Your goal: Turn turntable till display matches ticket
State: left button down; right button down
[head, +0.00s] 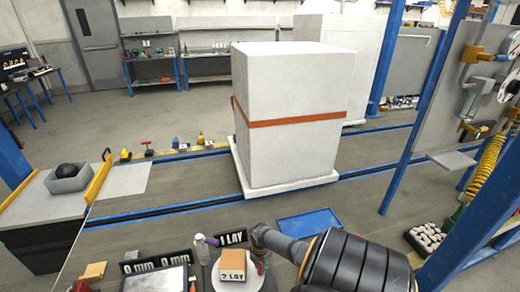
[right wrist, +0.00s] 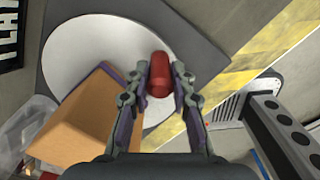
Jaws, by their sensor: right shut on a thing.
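The turntable (head: 214,278) is a white round disc at the bottom centre of the head view; it also shows in the right wrist view (right wrist: 75,55). A brown box (head: 233,258) with "2 LAY" on its front sits on it, and shows in the right wrist view (right wrist: 85,120). My right gripper (right wrist: 159,80) is shut on a red upright handle (right wrist: 160,72) near the disc's edge. A black display (head: 157,258) reads "0 mm 0 mm". A black sign (head: 231,238) reads "1 LAY". I cannot tell which is the ticket. My left gripper is out of view.
A clear bottle (head: 201,249) stands left of the turntable. A blue tray (head: 309,223) lies behind my right arm. An orange block (head: 95,270) is at lower left. A large white carton with an orange strap (head: 290,115) stands on the track beyond.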

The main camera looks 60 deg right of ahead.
jog(key=c, duration=1.1)
grip_release()
jog(key=shift+r, duration=0.15)
notch_tip(320, 180, up, 12)
jog(key=shift+f, duration=0.2)
